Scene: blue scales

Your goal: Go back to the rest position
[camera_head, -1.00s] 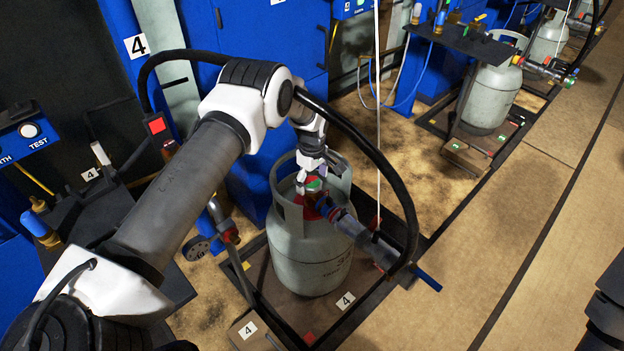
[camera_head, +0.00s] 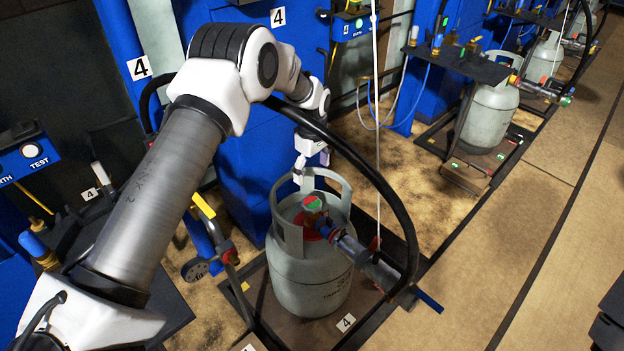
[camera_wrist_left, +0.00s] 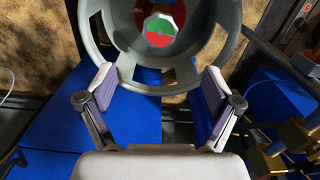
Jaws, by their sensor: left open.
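My left arm comes in from the left in the head view. Its gripper (camera_head: 308,160) is above the back rim of the grey gas cylinder (camera_head: 305,285), with its fingers partly hidden. In the left wrist view my left gripper (camera_wrist_left: 160,92) is open, its two padded fingers spread and nothing between them. Ahead of the fingers is the cylinder's collar (camera_wrist_left: 110,60), and inside it the red, green and white valve knob (camera_wrist_left: 160,30). A hose connector (camera_head: 345,245) is attached at the valve. Only a dark part of my right arm may show at the right edge; its gripper is out of view.
The cylinder stands on a scale platform (camera_head: 262,300). A black hose (camera_head: 385,170) arches beside it, and a white cord (camera_head: 377,110) hangs nearby. Blue cabinets (camera_head: 235,130) stand behind. Another cylinder (camera_head: 488,115) is farther back. The floor at right (camera_head: 500,250) is clear.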

